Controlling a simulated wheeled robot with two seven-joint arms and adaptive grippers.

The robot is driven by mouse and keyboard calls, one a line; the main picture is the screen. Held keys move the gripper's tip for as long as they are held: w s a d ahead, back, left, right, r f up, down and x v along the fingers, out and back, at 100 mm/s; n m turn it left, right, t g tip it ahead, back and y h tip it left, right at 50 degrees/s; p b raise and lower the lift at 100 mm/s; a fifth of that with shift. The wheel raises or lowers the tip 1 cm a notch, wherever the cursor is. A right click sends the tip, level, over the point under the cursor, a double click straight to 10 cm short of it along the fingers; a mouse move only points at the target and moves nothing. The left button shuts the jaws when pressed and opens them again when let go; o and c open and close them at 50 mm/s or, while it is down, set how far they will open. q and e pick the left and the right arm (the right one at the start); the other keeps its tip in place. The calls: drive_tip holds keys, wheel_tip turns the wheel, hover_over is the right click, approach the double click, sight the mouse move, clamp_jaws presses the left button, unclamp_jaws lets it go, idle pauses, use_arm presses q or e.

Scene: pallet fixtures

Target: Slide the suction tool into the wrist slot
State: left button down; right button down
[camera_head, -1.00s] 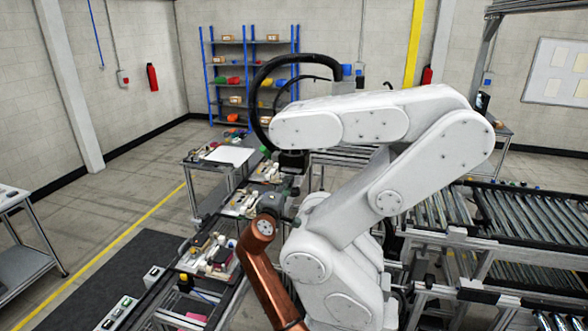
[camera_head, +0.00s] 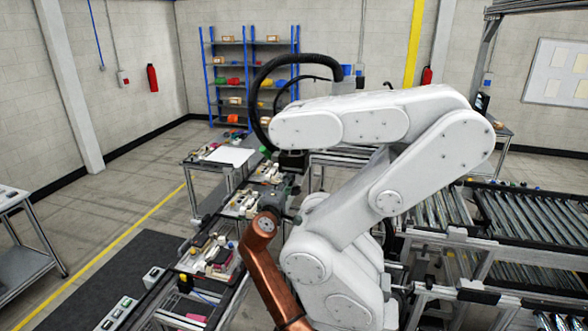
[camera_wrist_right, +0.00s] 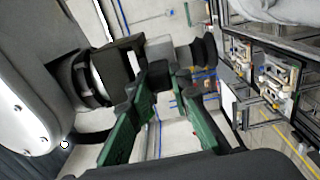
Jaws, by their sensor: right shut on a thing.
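The big white industrial arm (camera_head: 345,122) reaches left, its dark wrist (camera_head: 292,162) pointing down. In the right wrist view its black wrist end (camera_wrist_right: 85,78) carries a black block (camera_wrist_right: 118,66). My right gripper (camera_head: 284,194) is at the end of the copper arm, just below that wrist. In the right wrist view the green-fingered right gripper (camera_wrist_right: 157,80) is shut on the suction tool, a grey body (camera_wrist_right: 160,48) with a black cup (camera_wrist_right: 208,50). The tool's left end meets or overlaps the black block; the slot is hidden, so I cannot tell how far in it is. My left gripper is not in view.
A line of fixtures with parts (camera_head: 212,254) runs along the left of the white arm. Roller conveyors (camera_head: 530,220) stand at the right. A black cable loop (camera_head: 258,85) arches over the wrist. The floor (camera_head: 130,190) at the left is open.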

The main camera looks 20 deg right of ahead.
drive_tip(key=c, duration=1.7)
unclamp_jaws()
drive_tip(key=shift+f, duration=0.2)
drive_tip(key=v, duration=1.2)
drive_tip(key=shift+s+r, duration=0.1)
